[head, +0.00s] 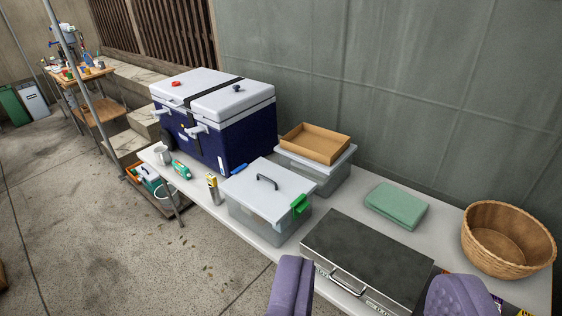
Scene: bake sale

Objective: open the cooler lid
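The cooler (247,138) stands on the far left part of the table, a dark blue body with a white lid (235,99). The lid is down, with a black strap across its middle. A red item and a dark blue knob show on top, and white latches (193,131) on its front side. My gripper (375,273) is at the bottom of the picture, two purple fingers spread wide with nothing between them. It is well apart from the cooler, in front of a dark flat case with a handle. The cooler's back side is hidden.
On the white table (260,239) stand a clear bin with a grey lid (267,190), a cardboard tray (315,142) on another bin, a dark case (367,258), a green folded cloth (396,205) and a wicker basket (508,239). A grey wall runs behind. Open concrete floor (90,240) lies left.

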